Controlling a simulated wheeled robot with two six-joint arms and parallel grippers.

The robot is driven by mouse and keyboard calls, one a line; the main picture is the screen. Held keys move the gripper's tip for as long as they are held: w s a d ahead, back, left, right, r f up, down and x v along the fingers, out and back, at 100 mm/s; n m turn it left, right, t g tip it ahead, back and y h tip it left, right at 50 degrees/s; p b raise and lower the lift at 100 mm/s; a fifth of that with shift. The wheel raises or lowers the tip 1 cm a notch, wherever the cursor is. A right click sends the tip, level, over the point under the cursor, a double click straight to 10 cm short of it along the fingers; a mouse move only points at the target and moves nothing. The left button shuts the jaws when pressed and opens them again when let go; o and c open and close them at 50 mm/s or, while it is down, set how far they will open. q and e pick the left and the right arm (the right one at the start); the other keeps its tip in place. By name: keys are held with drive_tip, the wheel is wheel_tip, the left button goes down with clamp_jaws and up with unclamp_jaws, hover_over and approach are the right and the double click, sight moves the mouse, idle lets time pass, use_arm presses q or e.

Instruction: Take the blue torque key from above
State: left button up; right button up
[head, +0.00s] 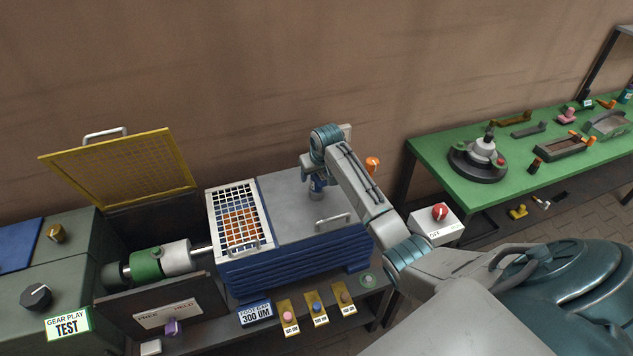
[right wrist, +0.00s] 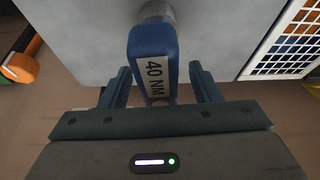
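The blue torque key (right wrist: 152,50), labelled 40 NM, stands out from a grey round stub on the grey top of the blue cabinet. In the head view the key (head: 317,186) shows only partly under my right gripper (head: 315,173). In the right wrist view my right gripper (right wrist: 162,88) has one finger on each side of the key. A gap shows between the key and the right-hand finger; the left-hand finger looks very close to it. The fingers look open around the key. My left gripper is not in view.
The blue cabinet (head: 295,262) has a white grid cover (head: 222,215) and a handle on its top. An orange knob (head: 372,164) is behind my arm. A yellow mesh guard (head: 125,168) stands raised at left. A green bench (head: 440,160) holds tools at right.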

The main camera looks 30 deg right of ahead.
drive_tip(key=shift+r, duration=0.1)
clamp_jaws()
